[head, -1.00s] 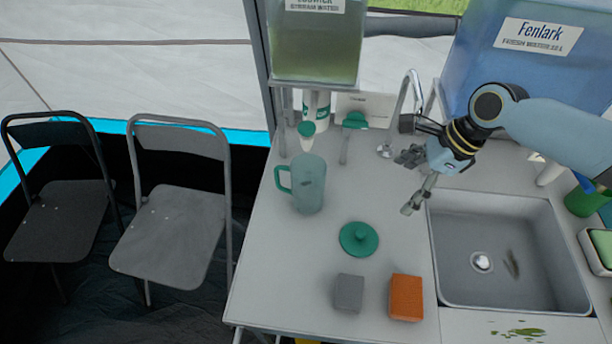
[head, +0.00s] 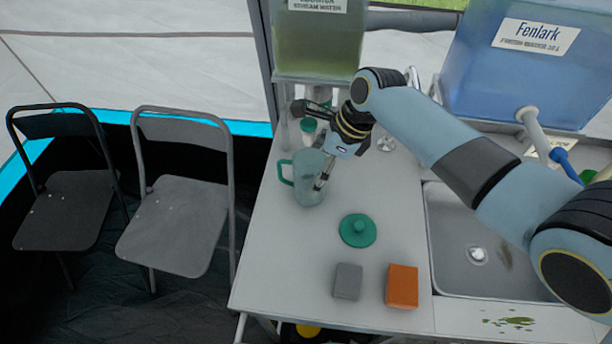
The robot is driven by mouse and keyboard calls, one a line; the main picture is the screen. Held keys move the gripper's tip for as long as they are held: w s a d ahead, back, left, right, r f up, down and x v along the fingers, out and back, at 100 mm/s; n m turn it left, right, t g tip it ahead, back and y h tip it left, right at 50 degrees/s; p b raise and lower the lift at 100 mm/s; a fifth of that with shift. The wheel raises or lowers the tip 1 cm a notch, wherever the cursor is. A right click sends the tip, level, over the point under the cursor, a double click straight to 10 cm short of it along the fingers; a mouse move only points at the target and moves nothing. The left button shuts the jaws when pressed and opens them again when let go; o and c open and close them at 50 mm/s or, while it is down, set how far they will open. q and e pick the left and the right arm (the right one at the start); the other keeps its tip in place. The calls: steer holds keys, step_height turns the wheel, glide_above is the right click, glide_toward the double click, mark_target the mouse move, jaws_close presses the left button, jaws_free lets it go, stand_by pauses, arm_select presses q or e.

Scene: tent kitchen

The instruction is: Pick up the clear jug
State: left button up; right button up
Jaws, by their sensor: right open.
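The clear jug (head: 308,187) stands upright on the grey counter, left of the sink. It is see-through with a green rim, and its green handle (head: 285,171) points left. My right gripper (head: 322,172) reaches in from the right and overlaps the jug's right upper side in the head view. One finger lies in front of the jug's right edge; I cannot tell whether it touches. The gripper is open and the jug is not held. My left gripper is not in view.
A green lid (head: 358,231), a grey block (head: 347,281) and an orange sponge (head: 402,286) lie on the counter (head: 290,262). The sink (head: 462,270) is to the right. A greenish water tank (head: 318,42) stands behind. Two folding chairs (head: 172,225) stand left.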

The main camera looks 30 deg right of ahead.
steer(key=shift+w+a, duration=0.5)
steer(key=shift+a, duration=0.2)
steer(key=shift+f, duration=0.55)
steer(key=c, duration=1.4)
